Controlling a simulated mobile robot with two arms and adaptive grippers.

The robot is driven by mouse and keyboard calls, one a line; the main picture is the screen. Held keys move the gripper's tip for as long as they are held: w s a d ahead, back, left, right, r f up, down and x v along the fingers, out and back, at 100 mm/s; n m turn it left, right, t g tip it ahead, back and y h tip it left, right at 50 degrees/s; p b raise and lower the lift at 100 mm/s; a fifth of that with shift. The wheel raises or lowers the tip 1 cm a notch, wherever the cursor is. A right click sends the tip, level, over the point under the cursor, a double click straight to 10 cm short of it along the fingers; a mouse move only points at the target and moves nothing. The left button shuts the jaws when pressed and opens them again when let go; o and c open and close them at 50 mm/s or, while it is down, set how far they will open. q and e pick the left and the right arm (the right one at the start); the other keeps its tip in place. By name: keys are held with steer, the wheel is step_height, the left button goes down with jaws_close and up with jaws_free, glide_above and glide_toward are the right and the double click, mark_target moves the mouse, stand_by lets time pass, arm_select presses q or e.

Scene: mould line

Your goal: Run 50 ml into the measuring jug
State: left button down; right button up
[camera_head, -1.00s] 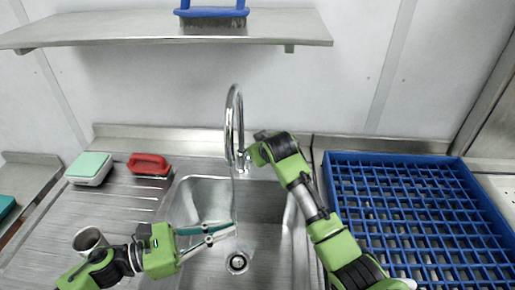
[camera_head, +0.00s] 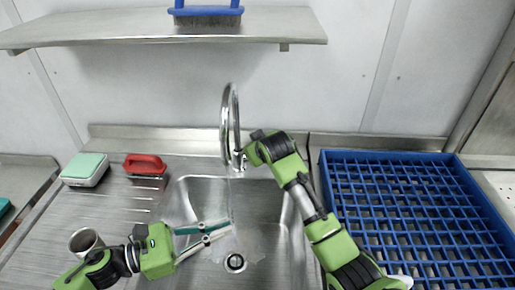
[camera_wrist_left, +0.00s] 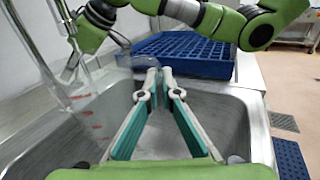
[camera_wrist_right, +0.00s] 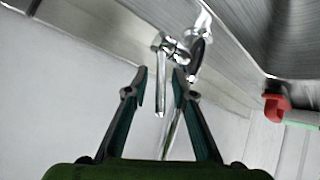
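The clear measuring jug (camera_head: 248,243) is in the sink under the tap; its see-through walls are faint in the head view. Red marks show on its side in the left wrist view (camera_wrist_left: 90,112). My left gripper (camera_head: 231,228) has its fingers nearly together at the jug, seemingly on its handle, which is hard to make out. The chrome tap (camera_head: 230,125) arches above, and a thin clear stream (camera_head: 231,200) seems to fall from it toward the jug. My right gripper (camera_wrist_right: 159,78) is at the tap's lever (camera_wrist_right: 161,80), fingers apart on either side. The water level is not readable.
A steel cup (camera_head: 86,241) stands on the drainboard beside my left arm. A blue rack (camera_head: 415,205) fills the right side. A shelf (camera_head: 120,30) with a blue brush (camera_head: 207,12) hangs above.

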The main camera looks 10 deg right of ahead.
mark_target(228, 206)
steer(key=v, duration=1.1)
steer(key=shift+s+r, duration=0.15)
steer(key=shift+s, duration=0.05)
arm_select(q)
steer(key=w+d, duration=0.1)
steer(key=w, duration=0.1)
steer(key=w+d, duration=0.4)
steer(key=w, duration=0.1)
steer(key=shift+d, duration=0.1)
steer(key=shift+s, duration=0.1)
steer(key=s+a, duration=0.1)
steer(key=s, duration=0.1)
steer(key=s+a, duration=0.4)
steer(key=s, duration=0.1)
steer(key=shift+a, duration=0.15)
steer(key=shift+w, duration=0.1)
arm_select(e)
steer(key=shift+d, duration=0.1)
